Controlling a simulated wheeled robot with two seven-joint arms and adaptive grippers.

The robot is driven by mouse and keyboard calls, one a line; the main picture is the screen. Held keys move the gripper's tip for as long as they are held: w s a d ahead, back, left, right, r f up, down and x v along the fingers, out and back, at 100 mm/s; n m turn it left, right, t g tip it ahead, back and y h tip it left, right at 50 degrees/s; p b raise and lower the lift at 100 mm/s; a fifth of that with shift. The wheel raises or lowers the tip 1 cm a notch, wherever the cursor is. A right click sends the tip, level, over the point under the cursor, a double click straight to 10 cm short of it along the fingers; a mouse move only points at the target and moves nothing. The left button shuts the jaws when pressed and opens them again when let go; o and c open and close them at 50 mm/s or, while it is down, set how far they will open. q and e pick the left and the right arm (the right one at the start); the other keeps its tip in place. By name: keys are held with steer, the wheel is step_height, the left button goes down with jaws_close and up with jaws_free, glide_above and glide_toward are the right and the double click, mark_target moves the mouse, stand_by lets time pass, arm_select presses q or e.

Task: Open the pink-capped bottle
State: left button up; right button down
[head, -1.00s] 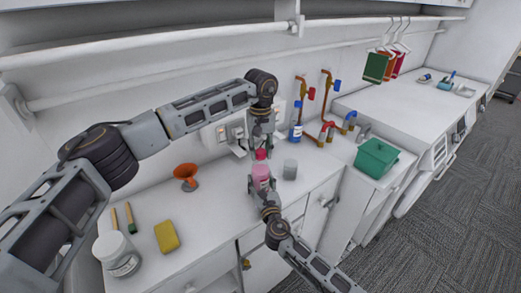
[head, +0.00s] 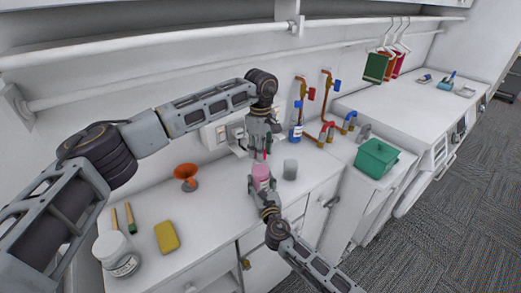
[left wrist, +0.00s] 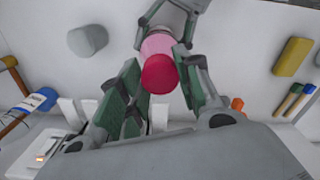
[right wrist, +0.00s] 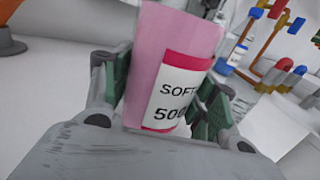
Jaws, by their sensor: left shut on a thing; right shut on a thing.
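The pink bottle (head: 261,172) stands upright on the white counter. Its white label (right wrist: 178,103) begins "SOF" and shows "50" in the right wrist view. My right gripper (head: 262,188) is shut around the bottle's body. My left gripper (head: 262,150) points down from above and is shut on the reddish-pink cap (left wrist: 160,73), which lies between its green-padded fingers in the left wrist view. The fingers hide much of the cap in the head view. The cap lines up with the bottle's top; I cannot tell whether it is loose.
A grey cup (head: 290,169) stands just right of the bottle. An orange funnel (head: 186,174), a yellow sponge (head: 167,237) and a white jar (head: 116,254) are to the left. A blue bottle (head: 296,124) and pipes are behind. A green bin (head: 376,158) is at right.

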arm_select(q)
steer(key=n, duration=0.7)
arm_select(e)
steer(key=shift+f, duration=0.1)
arm_select(q)
steer(key=n, duration=1.8)
steer(key=shift+r+n, duration=0.1)
steer(key=shift+n, duration=0.2)
steer(key=n, duration=0.3)
steer(key=shift+n, duration=0.4)
steer(key=n, duration=0.4)
steer(key=shift+w, duration=0.1)
steer(key=n, duration=0.4)
steer(key=shift+n, duration=1.8)
steer(key=shift+r, duration=1.2)
